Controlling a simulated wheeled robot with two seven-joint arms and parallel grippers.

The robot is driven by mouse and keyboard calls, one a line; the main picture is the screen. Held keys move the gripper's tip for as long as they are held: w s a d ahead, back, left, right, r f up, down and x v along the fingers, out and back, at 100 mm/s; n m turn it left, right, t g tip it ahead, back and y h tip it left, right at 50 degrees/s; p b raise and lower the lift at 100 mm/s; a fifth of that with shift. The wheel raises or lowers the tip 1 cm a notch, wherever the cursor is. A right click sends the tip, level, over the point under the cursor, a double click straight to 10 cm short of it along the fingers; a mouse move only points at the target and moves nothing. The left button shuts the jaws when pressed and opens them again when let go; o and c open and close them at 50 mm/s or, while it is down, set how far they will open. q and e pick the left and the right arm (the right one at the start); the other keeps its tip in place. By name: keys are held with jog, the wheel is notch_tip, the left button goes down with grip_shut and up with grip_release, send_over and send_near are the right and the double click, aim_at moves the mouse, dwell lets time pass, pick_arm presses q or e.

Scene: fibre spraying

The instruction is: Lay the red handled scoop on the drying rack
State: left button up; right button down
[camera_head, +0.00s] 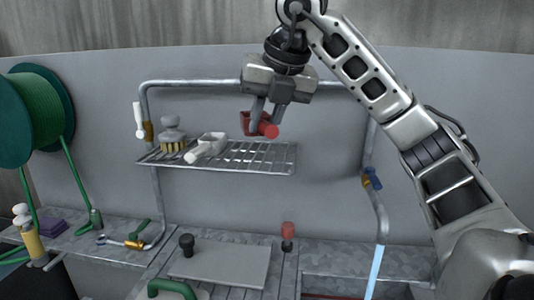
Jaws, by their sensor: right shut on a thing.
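My right gripper (267,113) is at the upper middle and points down, shut on the red handled scoop (270,132). The red round end of the handle faces the camera, and part of the scoop is hidden behind the fingers. The scoop is over the right part of the drying rack (265,158), a wire shelf on the back wall; it appears a little above the wires, but I cannot tell whether it touches. My left gripper is not in view.
A brush (172,134) and a white scoop (207,147) lie on the rack's left part; its right part is bare. A metal pipe (200,83) frames the rack. A green hose reel (38,115) stands at left. A grey board (222,265) lies below.

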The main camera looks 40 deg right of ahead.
jog(key=d+f, duration=0.1)
jog(key=f, duration=0.1)
jog(key=w+d+f+b, duration=0.1)
jog(key=f, duration=0.2)
jog(key=w+d+f, duration=0.1)
jog(key=f, duration=0.1)
jog(key=shift+f+b, duration=0.2)
jog(key=shift+b, duration=0.15)
jog(key=c, duration=1.3)
grip_release()
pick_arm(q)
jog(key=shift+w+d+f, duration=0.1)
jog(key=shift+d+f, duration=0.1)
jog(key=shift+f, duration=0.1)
pick_arm(e)
jog(key=shift+r, duration=0.1)
pick_arm(q)
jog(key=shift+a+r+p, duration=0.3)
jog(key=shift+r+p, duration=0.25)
jog(key=shift+p, duration=0.6)
pick_arm(e)
jog(key=v, duration=1.2)
jog(key=shift+a, duration=0.1)
